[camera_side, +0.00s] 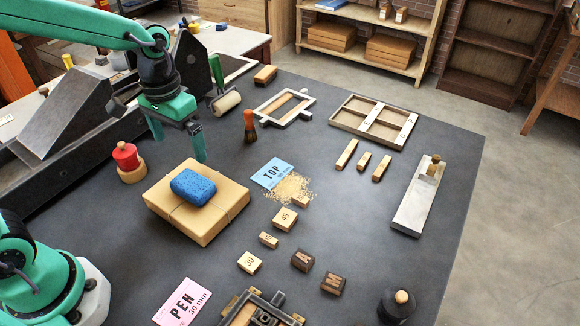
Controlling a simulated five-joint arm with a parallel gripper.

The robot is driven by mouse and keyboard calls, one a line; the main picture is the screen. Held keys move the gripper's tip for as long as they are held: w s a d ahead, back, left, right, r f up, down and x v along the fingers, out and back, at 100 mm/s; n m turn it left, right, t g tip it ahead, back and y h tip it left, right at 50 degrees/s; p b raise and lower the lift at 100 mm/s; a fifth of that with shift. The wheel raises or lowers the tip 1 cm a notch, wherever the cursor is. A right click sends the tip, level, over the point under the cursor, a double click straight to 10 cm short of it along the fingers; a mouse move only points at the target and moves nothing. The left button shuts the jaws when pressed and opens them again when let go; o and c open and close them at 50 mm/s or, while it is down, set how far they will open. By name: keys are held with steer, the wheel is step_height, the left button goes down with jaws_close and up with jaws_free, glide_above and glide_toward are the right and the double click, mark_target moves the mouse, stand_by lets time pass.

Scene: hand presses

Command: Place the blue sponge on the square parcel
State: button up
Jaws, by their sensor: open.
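The blue sponge (193,187) lies flat on top of the square parcel (226,212), near the middle of its top face. The parcel is wrapped in brown paper, tied with string, and lies on the dark table. My gripper (178,149) is open and empty. Its two green fingers point down, above and behind the sponge in the picture, apart from it. Nothing hides the sponge; it covers part of the parcel's top.
A red-knobbed wooden piece (126,158) stands left of the parcel. Several wooden blocks (285,219) are spread in front right.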

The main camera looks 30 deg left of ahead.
steer(key=s+a+r+t, duration=0.4)
steer(key=s+r, duration=0.3)
steer(key=s, duration=0.4)
steer(key=shift+r+t, duration=0.25)
steer(key=shift+t, duration=0.55)
